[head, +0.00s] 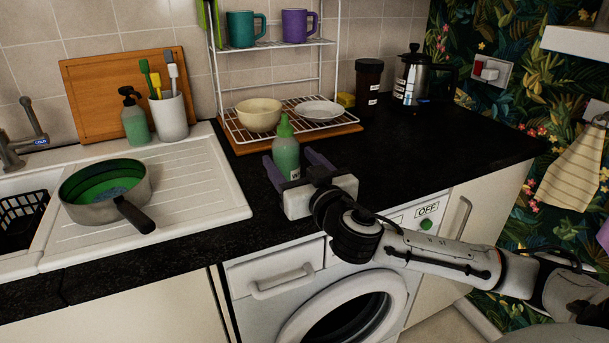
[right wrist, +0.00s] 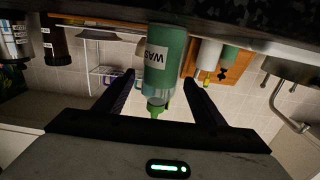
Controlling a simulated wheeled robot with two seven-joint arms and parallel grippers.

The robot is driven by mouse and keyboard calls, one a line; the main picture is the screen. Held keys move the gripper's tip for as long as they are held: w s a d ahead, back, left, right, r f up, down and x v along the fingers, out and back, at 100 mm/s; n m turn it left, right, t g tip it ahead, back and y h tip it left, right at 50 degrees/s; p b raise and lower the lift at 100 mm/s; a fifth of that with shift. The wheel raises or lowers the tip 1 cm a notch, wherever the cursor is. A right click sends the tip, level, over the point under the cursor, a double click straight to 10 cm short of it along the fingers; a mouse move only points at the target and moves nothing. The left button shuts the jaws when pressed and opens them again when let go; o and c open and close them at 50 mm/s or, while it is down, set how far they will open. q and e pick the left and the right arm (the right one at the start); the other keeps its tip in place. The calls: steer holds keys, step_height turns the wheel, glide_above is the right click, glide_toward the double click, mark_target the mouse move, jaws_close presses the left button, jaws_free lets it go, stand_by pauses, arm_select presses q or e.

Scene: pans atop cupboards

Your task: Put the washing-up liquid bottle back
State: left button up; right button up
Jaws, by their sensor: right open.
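The washing-up liquid bottle (head: 286,152) is green with a lighter green nozzle and a white label. It stands upright on the black worktop, in front of the dish rack. In the right wrist view the bottle (right wrist: 163,62) appears upside down, between the two dark fingers. My right gripper (head: 291,168) is open, with one purple finger on each side of the bottle. In the right wrist view, a gap shows between the bottle and the right-hand finger; contact on the left-hand side is unclear. My left gripper is not in view.
A green soap dispenser (head: 134,120) and a white brush pot (head: 171,116) stand by the sink. A pan (head: 105,194) sits on the drainer. The wire rack (head: 300,118) holds a bowl and plate behind the bottle. Worktop (head: 430,150) to the right is clear.

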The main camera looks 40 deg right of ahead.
steer(key=v, duration=0.4)
steer(key=b+v, duration=0.1)
steer(key=v, duration=0.3)
steer(key=shift+s+a+f, duration=0.15)
steer(key=shift+s+f, duration=0.05)
steer(key=shift+s, duration=0.1)
arm_select(q)
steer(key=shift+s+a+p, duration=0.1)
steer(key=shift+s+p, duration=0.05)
steer(key=shift+p, duration=0.75)
arm_select(e)
steer(key=v, duration=0.3)
steer(key=shift+r, duration=0.2)
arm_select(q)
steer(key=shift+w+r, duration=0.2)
arm_select(e)
steer(key=shift+w, duration=0.1)
